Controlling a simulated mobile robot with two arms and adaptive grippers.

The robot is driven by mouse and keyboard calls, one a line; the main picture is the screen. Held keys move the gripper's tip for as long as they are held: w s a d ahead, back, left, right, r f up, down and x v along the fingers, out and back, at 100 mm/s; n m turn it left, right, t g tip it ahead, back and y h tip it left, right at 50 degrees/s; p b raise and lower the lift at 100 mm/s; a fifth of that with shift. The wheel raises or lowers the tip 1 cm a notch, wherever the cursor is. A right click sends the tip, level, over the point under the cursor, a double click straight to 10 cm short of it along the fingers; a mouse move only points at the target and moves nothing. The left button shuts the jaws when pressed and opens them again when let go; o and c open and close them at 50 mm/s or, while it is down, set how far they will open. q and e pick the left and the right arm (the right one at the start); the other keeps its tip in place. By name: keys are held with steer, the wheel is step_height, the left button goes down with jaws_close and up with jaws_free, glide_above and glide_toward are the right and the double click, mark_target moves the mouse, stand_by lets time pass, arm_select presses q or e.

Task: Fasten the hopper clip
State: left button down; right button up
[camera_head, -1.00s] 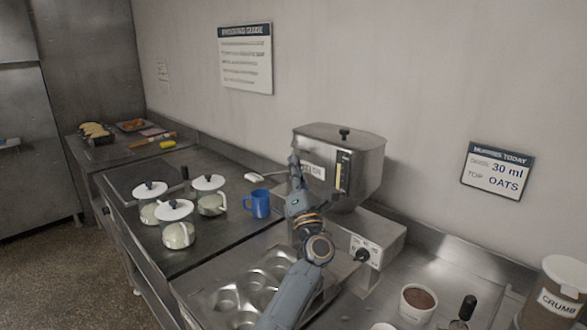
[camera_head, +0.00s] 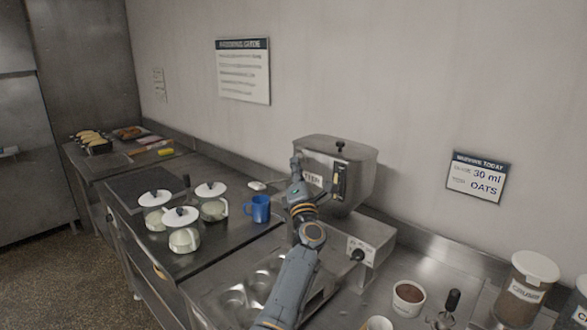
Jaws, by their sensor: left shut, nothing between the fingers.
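The steel hopper (camera_head: 358,172) stands against the wall, with a lid and a dark knob on top. A dark slot-like fitting with a pale strip, possibly the clip or a gauge, is on its front right (camera_head: 340,181); I cannot tell whether it is fastened. My left gripper (camera_head: 296,163) is shut and empty, raised at the hopper's left front edge. I cannot tell whether it touches the hopper. My left arm covers part of the hopper's lower front. My right gripper is not in view.
A dosing base with a dial (camera_head: 358,255) sits under the hopper. A muffin tin (camera_head: 240,293) lies in front. A blue mug (camera_head: 259,208) and lidded jars (camera_head: 184,236) stand left. A brown-filled cup (camera_head: 408,298) and crumb tub (camera_head: 526,290) stand right.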

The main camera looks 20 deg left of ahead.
arm_select(q)
steer(key=shift+w+d+r+b, duration=0.1)
steer(key=shift+w+r+b, duration=0.15)
steer(key=shift+r, duration=0.25)
steer(key=shift+w+r+b, duration=0.1)
steer(key=shift+r+b, duration=0.15)
steer(key=shift+r, duration=0.25)
steer(key=shift+s, duration=0.1)
stand_by(0.8)
